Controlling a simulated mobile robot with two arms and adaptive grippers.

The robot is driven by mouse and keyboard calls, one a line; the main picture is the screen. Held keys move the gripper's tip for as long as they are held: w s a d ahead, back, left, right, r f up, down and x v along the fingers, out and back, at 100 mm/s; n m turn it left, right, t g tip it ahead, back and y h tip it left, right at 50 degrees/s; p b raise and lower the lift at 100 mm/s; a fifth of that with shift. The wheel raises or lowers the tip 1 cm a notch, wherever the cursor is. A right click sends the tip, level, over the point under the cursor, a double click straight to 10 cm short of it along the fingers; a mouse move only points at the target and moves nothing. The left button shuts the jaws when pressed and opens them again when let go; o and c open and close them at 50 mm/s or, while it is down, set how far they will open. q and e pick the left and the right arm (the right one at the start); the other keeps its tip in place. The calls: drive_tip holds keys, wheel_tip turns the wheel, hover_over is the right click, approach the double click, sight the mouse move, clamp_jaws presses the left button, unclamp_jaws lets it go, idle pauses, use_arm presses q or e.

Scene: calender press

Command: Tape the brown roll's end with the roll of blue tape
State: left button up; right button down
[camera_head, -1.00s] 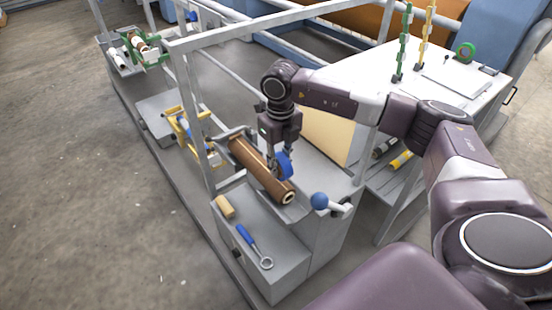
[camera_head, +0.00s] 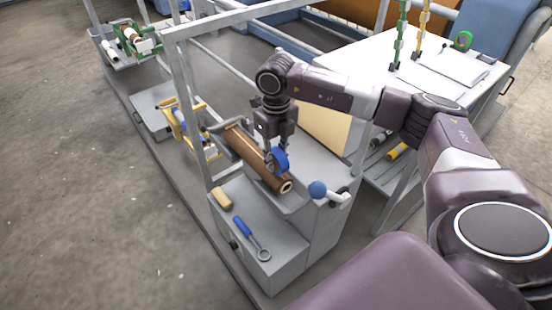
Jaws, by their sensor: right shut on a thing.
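The brown roll (camera_head: 250,148) lies slantwise in its stand on the grey machine, its pale core end towards the lower right. My right gripper (camera_head: 275,155) reaches down over the roll and is shut on the roll of blue tape (camera_head: 281,160). The blue tape is upright, at or just above the roll's upper right side near the core end. I cannot tell whether it touches the roll. The roll's loose end is not clear. My left gripper is not in view.
A wooden block (camera_head: 222,199) and a blue-handled wrench (camera_head: 250,236) lie on the grey box in front. A blue ball-ended lever (camera_head: 318,189) stands right of the roll. A grey frame post (camera_head: 188,110) rises to the left. A white table (camera_head: 440,85) stands at the back right.

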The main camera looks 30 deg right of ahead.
drive_tip(key=shift+f, duration=0.3)
drive_tip(key=shift+w, duration=0.2)
drive_tip(key=shift+w+r+b, duration=0.1)
drive_tip(key=shift+w+b, duration=0.25)
drive_tip(key=shift+w, duration=0.05)
idle(0.3)
drive_tip(key=shift+w, duration=0.1)
drive_tip(key=shift+w+a+b, duration=0.1)
drive_tip(key=shift+w+b, duration=0.2)
drive_tip(key=shift+w, duration=0.1)
drive_tip(key=shift+w, duration=0.15)
drive_tip(key=shift+w, duration=0.45)
